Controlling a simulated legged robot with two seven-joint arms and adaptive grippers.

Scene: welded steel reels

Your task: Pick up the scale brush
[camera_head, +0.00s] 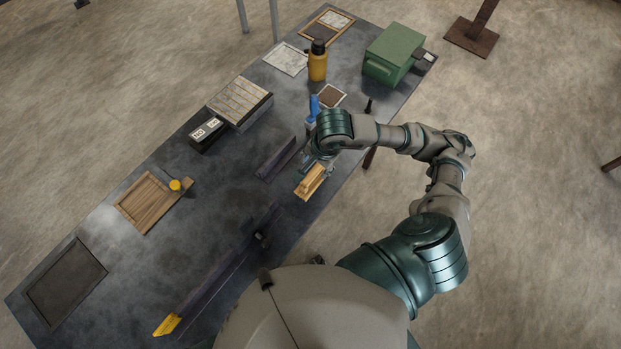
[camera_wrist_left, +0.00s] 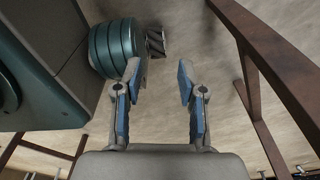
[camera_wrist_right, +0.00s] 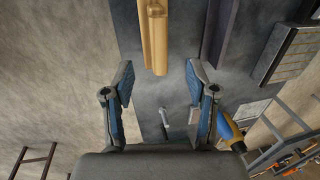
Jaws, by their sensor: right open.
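The scale brush, a light wooden block with a raised grip (camera_head: 311,181), lies on the dark worktable near its right-hand edge. In the right wrist view the wooden piece (camera_wrist_right: 154,38) is at the top centre, beyond the fingertips and a little left of the middle between them. My right gripper (camera_head: 320,164) is open and empty, just above and beside the brush in the head view; the arm partly hides its fingers. In the right wrist view my right gripper (camera_wrist_right: 160,80) shows a clear gap. My left gripper (camera_wrist_left: 157,75) is open and empty, seen only in its wrist view.
Dark angle bars (camera_head: 281,158) and a long bar with a yellow end (camera_head: 167,325) lie on the worktable (camera_head: 100,215). A blue-handled item (camera_head: 314,104), yellow flask (camera_head: 318,65) and green box (camera_head: 393,52) stand farther back. Brown steel legs (camera_wrist_left: 265,110) stand near my left gripper.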

